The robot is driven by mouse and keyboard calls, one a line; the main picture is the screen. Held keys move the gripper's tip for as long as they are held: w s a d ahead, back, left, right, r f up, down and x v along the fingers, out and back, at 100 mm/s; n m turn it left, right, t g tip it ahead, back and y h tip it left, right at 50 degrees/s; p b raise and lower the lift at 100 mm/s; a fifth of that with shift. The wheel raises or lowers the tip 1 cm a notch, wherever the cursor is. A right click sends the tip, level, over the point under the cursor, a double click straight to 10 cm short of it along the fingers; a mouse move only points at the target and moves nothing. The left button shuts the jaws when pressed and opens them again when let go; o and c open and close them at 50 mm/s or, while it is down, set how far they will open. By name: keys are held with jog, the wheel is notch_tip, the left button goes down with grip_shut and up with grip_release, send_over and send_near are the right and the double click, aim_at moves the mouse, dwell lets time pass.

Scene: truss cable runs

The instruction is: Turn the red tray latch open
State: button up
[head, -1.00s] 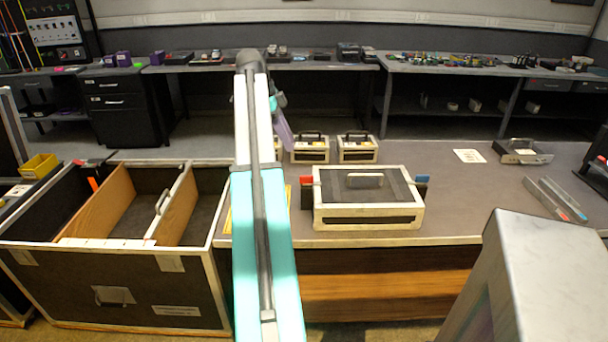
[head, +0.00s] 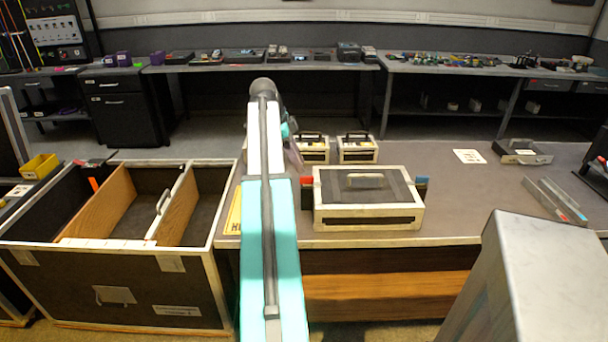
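A dark case-like tray (head: 368,198) with a pale frame and a top handle (head: 365,181) sits on the grey workbench. My gripper (head: 296,157) shows only as a small greyish piece beyond my arm, above and slightly left of the red latch. It appears apart from the latch. Its fingers are too small and hidden to read.
Two small cases (head: 358,150) stand behind the tray. A large open crate (head: 110,270) with wooden dividers is at the left. A metal bracket (head: 523,152) and a metal channel (head: 555,200) lie at the right. The bench right of the tray is mostly clear.

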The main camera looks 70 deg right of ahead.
aim_at(306, 177)
jog(key=shift+x, duration=2.8)
grip_shut()
jog(key=shift+a, duration=0.1)
